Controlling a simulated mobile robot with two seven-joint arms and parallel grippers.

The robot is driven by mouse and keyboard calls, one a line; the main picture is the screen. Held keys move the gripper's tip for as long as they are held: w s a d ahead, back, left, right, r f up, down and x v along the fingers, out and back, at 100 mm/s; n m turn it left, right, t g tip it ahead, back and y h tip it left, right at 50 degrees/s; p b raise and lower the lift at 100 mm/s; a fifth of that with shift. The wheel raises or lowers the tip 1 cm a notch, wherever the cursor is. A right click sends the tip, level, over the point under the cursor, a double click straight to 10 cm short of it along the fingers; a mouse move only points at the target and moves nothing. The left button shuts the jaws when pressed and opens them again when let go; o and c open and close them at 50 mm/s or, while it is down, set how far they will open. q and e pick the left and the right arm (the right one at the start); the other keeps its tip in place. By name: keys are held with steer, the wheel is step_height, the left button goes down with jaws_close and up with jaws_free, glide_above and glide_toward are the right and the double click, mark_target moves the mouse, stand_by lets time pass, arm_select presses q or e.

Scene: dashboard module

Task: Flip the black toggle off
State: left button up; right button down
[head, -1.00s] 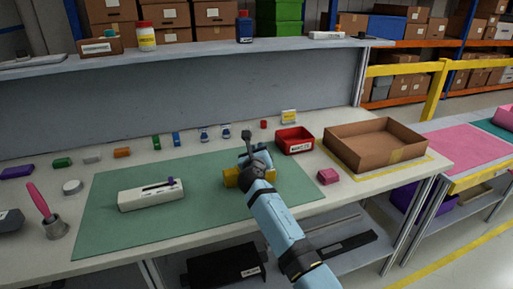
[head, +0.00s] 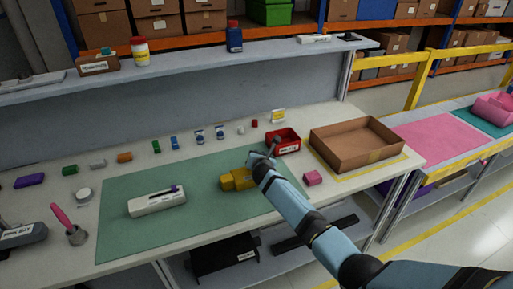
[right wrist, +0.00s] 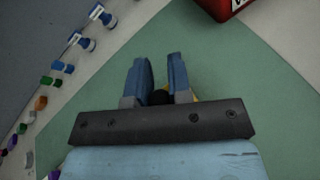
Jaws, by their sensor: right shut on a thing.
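A yellow housing (head: 236,180) sits on the green mat (head: 125,222) in the head view, partly hidden by my right gripper (head: 254,163). In the right wrist view, my right gripper (right wrist: 158,62) has its two blue fingers on either side of a round black part (right wrist: 160,97), which looks like the black toggle. The gripper is shut on it. A little yellow of the housing shows beside the right finger, and the palm hides most of the rest. Which way the toggle leans cannot be told. My left gripper is not in view.
A white module with a purple slider (head: 157,203) lies on the mat, left of the housing. Small coloured parts line the back. The mat's front is clear.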

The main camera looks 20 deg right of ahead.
steer(key=shift+d+f+m+y+p, duration=0.15)
steer(key=shift+d+m+y+p, duration=0.2)
steer(key=shift+m+p, duration=0.35)
steer(key=shift+f, duration=0.1)
steer(key=c, duration=1)
jaws_free()
steer(key=shift+c, duration=0.2)
steer(key=shift+s+a, duration=0.1)
steer(key=shift+s, duration=0.15)
steer(key=p+v, duration=0.1)
steer(key=v, duration=1.2)
steer(key=shift+r, duration=0.3)
steer(key=shift+s, duration=0.1)
